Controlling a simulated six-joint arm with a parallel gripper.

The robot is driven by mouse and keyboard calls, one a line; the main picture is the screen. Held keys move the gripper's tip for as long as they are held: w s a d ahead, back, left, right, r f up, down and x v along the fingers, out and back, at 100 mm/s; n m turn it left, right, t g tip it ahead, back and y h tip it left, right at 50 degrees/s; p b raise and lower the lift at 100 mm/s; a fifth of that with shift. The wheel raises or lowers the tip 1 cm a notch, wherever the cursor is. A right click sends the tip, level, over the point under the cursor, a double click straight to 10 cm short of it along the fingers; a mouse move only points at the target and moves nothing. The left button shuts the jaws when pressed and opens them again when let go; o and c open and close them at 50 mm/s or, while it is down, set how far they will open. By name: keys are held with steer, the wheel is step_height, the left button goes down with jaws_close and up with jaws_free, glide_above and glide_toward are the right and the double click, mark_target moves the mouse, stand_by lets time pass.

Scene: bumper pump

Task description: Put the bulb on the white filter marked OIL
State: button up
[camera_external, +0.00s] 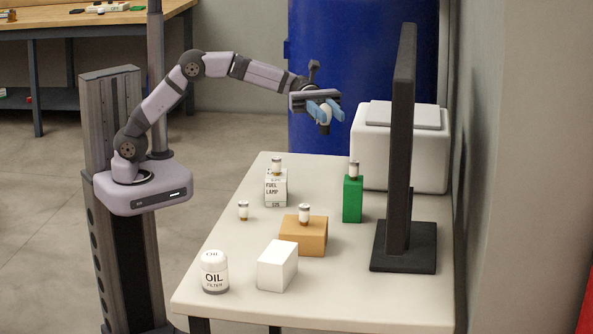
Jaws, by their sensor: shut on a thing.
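The white filter marked OIL (214,273) stands upright at the front left of the table, and nothing lies on its lid. My gripper (325,112) is raised high above the back of the table, far from the filter. Its blue fingers are shut on a small whitish bulb (326,117), partly hidden by the fingers, with a darker lower end.
A white block (277,266) stands just right of the filter. A tall dark monitor (400,150) stands on the right side of the table, with a large white box (400,148) behind it. A blue cabinet (345,70) is at the back. The table's left edge is mostly clear.

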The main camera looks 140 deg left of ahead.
steer(key=w+d+m+g+h, duration=0.15)
steer(key=w+d, duration=0.25)
steer(key=d, duration=0.4)
steer(key=w+d+m+g+h+p, duration=0.1)
steer(key=w+d+h, duration=0.1)
steer(key=w+d, duration=0.35)
steer(key=w+d+m+g+h, duration=0.1)
steer(key=w+d+h, duration=0.1)
steer(key=d, duration=0.8)
steer(key=w+d+m+g+h+p, duration=0.1)
steer(key=w+d+m+g+h, duration=0.15)
steer(key=d, duration=1.65)
step_height(320, 180, down, 15)
steer(key=shift+s+m, duration=0.4)
steer(key=shift+d+f, duration=0.1)
steer(key=shift+f, duration=0.1)
steer(key=o, duration=0.6)
steer(key=shift+f, duration=0.1)
steer(key=o, duration=0.5)
steer(key=shift+c, duration=0.2)
